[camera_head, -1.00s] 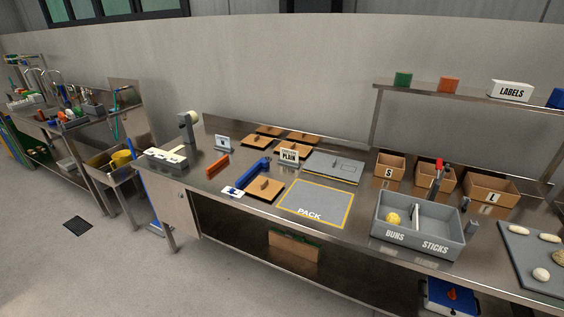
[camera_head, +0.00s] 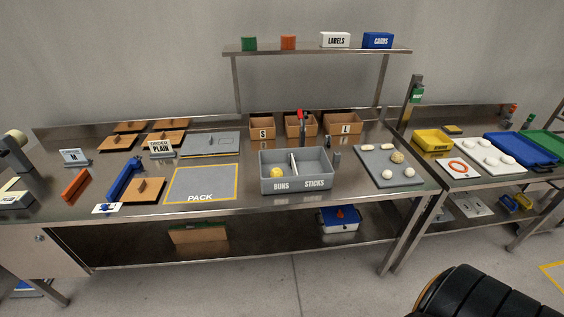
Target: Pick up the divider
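A grey two-compartment bin (camera_head: 294,184) marked BUNS and STICKS stands on the long steel table. A thin pale upright divider (camera_head: 293,165) stands inside it between the two compartments. A yellow round bun (camera_head: 277,172) lies in the left compartment. The right compartment looks empty. No gripper shows in the head view, so neither touches the divider.
Left of the bin are the PACK mat (camera_head: 203,184), a blue long piece (camera_head: 124,179) and an orange bar (camera_head: 76,184). Cardboard boxes (camera_head: 262,128) stand behind it. A grey dough board (camera_head: 388,167) lies to its right. An upper shelf (camera_head: 316,49) runs above.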

